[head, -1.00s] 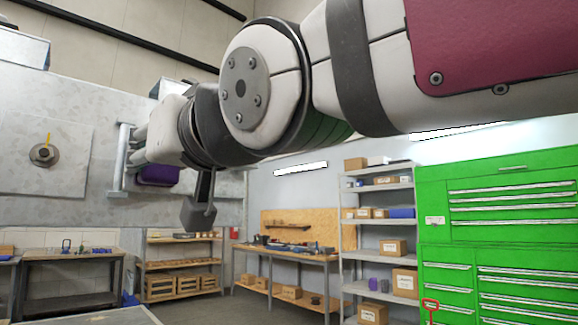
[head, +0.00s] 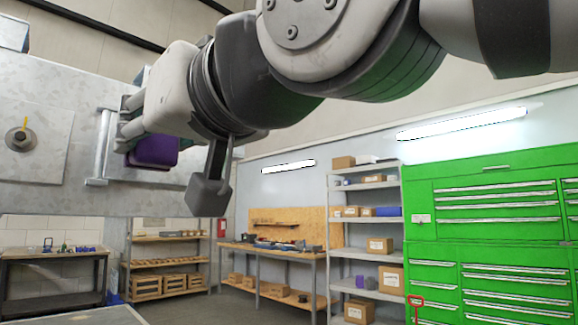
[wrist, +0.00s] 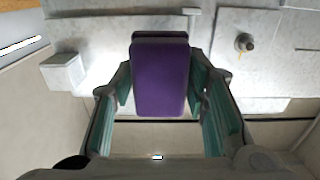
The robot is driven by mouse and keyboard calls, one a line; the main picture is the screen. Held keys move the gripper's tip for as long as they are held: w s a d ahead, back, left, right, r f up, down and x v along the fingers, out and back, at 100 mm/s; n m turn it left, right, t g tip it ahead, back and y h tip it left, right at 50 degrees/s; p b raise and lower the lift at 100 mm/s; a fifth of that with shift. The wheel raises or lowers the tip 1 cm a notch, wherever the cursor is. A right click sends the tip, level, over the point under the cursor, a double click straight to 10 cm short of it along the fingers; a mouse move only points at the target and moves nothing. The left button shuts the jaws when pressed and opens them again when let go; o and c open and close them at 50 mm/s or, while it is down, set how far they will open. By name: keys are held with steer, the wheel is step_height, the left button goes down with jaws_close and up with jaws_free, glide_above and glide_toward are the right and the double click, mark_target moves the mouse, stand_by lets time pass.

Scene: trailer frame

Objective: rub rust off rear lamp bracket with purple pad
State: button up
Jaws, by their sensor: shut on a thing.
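My gripper (head: 128,122) is shut on a purple pad (head: 155,152), in front of the grey trailer frame (head: 60,90). In the wrist view the pad (wrist: 160,78) is upright between the two green-lined fingers (wrist: 163,98). A pale metal bracket (head: 101,150) with a vertical bar and a small foot stands on the frame just left of the pad in the head view. The fingers overlap its edge there; I cannot tell whether the pad touches it. No rust shows clearly.
A round hub (head: 20,139) with a yellow tip sits on a plate to the left; it also shows in the wrist view (wrist: 244,42). A grey box (wrist: 64,72) juts from the frame. A green tool cabinet (head: 485,245), shelves (head: 366,215) and a workbench (head: 280,249) stand farther back.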

steer(key=shift+s+d, duration=0.2)
steer(key=shift+d, duration=0.05)
steer(key=shift+d, duration=0.1)
steer(key=v, duration=0.2)
steer(key=shift+s+d+b, duration=0.3)
stand_by(0.6)
